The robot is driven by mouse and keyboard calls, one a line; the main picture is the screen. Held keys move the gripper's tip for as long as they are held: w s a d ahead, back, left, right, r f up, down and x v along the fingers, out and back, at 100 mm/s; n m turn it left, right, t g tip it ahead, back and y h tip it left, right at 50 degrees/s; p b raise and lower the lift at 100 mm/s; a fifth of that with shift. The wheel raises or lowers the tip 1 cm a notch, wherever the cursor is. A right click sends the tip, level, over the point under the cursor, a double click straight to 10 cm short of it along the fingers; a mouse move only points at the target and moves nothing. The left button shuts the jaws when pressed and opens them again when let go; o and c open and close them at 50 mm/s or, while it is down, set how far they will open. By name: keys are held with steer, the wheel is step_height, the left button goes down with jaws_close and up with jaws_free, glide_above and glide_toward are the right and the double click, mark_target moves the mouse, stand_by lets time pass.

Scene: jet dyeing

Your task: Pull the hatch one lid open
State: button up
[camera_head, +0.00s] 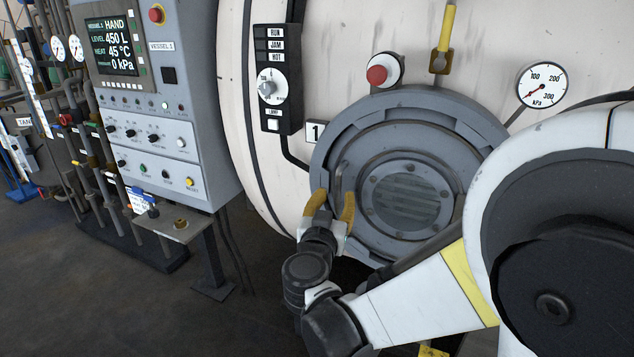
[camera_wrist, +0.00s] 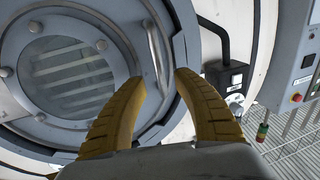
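The hatch one lid (camera_head: 385,150) is a round grey disc with a slatted window, seated in its ring on the pale vessel beside a "1" plate. In the wrist view the lid (camera_wrist: 25,30) fills the upper left. Its bar handle (camera_head: 338,182) stands at the lid's left edge; in the wrist view the handle (camera_wrist: 153,55) shows between and beyond the fingertips. My gripper (camera_head: 334,198) has yellow fingers spread apart at the handle's lower part. In the wrist view the gripper (camera_wrist: 160,76) is open, with a gap around the bar. I cannot tell whether either finger touches it.
A red button (camera_head: 377,75) and a yellow-handled valve (camera_head: 444,40) sit above the hatch. A pressure gauge (camera_head: 541,85) is at upper right. A black switch panel (camera_head: 272,80) and a grey control cabinet (camera_head: 165,110) stand left. Open floor (camera_head: 130,300) lies at lower left.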

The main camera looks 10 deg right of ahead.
mark_target(338, 189)
steer(key=shift+b+x, duration=0.35)
steer(key=shift+x, duration=2)
jaws_close()
steer(key=shift+s, duration=0.1)
